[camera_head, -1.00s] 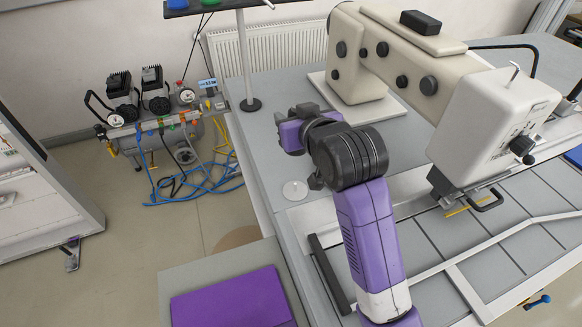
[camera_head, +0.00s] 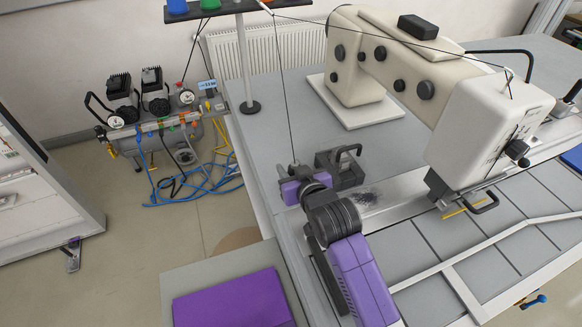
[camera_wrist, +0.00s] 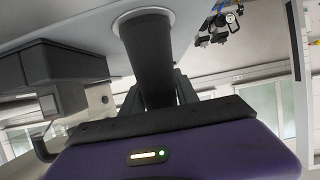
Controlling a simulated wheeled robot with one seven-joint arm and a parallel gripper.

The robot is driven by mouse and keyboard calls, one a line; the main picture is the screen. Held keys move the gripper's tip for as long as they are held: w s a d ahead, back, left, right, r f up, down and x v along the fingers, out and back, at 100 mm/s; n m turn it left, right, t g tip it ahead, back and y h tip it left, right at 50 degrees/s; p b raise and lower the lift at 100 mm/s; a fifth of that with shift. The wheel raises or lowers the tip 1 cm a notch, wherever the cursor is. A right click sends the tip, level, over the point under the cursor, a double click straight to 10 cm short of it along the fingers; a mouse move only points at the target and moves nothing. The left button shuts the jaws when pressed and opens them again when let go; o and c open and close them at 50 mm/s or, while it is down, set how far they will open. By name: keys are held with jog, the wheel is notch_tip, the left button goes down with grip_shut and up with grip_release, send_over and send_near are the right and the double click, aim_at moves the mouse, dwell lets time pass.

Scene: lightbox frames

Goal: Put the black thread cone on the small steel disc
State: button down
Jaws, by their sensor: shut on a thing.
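My gripper (camera_wrist: 158,92) is shut on the black thread cone (camera_wrist: 150,50), with a dark finger on each side of it in the wrist view. The cone's far end meets the small steel disc (camera_wrist: 172,17), whose pale rim shows around it. I cannot tell whether the cone rests on the disc or hangs just above it. In the head view my gripper (camera_head: 297,178) is low over the table's left part. It hides the disc and most of the cone there.
A dark block with a handle (camera_head: 343,165) stands close beside my gripper, to its right. The cream sewing machine (camera_head: 440,80) stands behind and right. A black thread (camera_head: 286,100) runs down from the spool rack (camera_head: 225,10) to my gripper. A dark patch (camera_head: 366,197) lies on the table.

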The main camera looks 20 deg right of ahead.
jog(key=shift+f, duration=0.15)
jog(key=c, duration=0.9)
grip_release()
jog(key=shift+r, duration=0.2)
jog(key=b+v, duration=0.1)
jog(key=v, duration=1.1)
